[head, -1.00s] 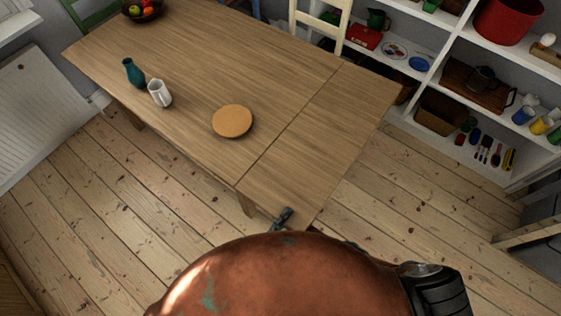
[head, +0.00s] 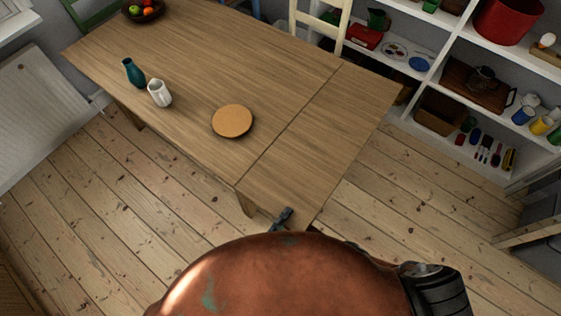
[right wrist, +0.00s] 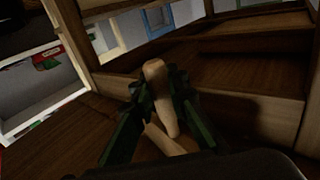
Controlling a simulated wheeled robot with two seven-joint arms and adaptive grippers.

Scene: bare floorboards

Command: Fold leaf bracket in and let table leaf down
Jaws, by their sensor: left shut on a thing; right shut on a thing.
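The wooden table (head: 190,60) has its leaf (head: 325,130) at the right end, level with the top, with a thin seam between them. My left gripper (head: 283,217) is at the leaf's near edge and is shut on it; my body hides part of the gripper. In the right wrist view, under the table, my right gripper (right wrist: 161,90) is shut on a pale wooden piece, the leaf bracket (right wrist: 154,69). The bracket's far end and its hinge cannot be made out. The right gripper does not show in the head view.
On the tabletop are a round cork mat (head: 232,121), a white mug (head: 159,93), a teal vase (head: 133,73) and a fruit bowl (head: 143,10); the leaf is bare. A cream chair (head: 320,22) stands behind the table. Shelves (head: 440,70) are at right. Floor right of the leaf is clear.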

